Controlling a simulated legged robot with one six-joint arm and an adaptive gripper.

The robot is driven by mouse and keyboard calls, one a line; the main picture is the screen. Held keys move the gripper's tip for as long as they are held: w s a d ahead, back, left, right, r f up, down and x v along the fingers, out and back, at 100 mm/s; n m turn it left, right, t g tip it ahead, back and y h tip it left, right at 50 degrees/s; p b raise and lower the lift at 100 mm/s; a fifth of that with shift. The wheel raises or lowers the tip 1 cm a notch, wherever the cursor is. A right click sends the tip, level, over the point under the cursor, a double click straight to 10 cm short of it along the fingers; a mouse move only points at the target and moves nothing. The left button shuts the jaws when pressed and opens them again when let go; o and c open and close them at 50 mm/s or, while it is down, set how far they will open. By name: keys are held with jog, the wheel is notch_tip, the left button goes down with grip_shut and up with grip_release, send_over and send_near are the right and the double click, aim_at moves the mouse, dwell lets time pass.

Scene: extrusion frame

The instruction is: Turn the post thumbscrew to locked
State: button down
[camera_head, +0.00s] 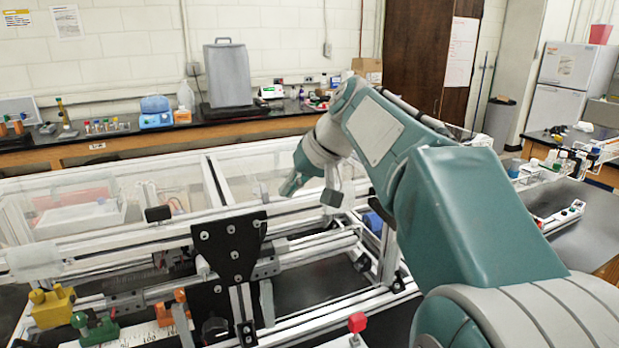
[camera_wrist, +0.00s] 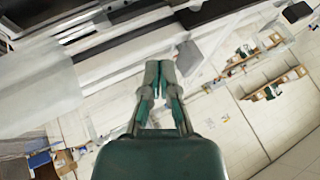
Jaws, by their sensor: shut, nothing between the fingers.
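My gripper (camera_head: 290,187) is above the extrusion frame (camera_head: 330,249), right of the black plate (camera_head: 228,243), pointing down and left. In the wrist view my gripper (camera_wrist: 162,66) shows its two fingertips together, with nothing between them. I cannot tell for sure which part is the post thumbscrew. Candidate knobs on and around the frame are a red one (camera_head: 357,322) at the bottom, a black one (camera_head: 158,214) on the upper rail, and a dark round one (camera_head: 215,328) under the plate. My gripper is apart from all of them in the head view.
A yellow clamp (camera_head: 52,306), a green clamp (camera_head: 95,328) and an orange part (camera_head: 170,313) stand at the lower left. Clear panels (camera_head: 130,195) and a white bin (camera_head: 78,215) lie behind the rails. A bench with a grey container (camera_head: 228,75) runs along the wall.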

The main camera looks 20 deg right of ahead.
aim_at(263, 200)
jog(key=shift+w+a, duration=0.15)
jog(key=shift+a, duration=0.7)
jog(key=shift+s+a+m+t+h, duration=0.2)
jog(key=shift+m+t+h, duration=0.15)
jog(key=shift+m, duration=0.45)
jog(key=shift+s+a, duration=0.2)
jog(key=shift+a, duration=0.1)
jog(key=m+h, duration=0.1)
jog(key=m, duration=0.1)
jog(key=a+m+t+h, duration=0.1)
jog(key=m+h, duration=0.1)
jog(key=m, duration=0.1)
jog(key=a+m+h, duration=0.1)
jog(key=m, duration=0.1)
jog(key=shift+s+a+h, duration=0.1)
jog(key=shift+s+h, duration=0.1)
jog(key=shift+h, duration=0.05)
jog(key=shift+w+a+m, duration=0.15)
jog(key=shift+a+m, duration=0.15)
jog(key=shift+w+a, duration=0.1)
jog(key=shift+a, duration=0.1)
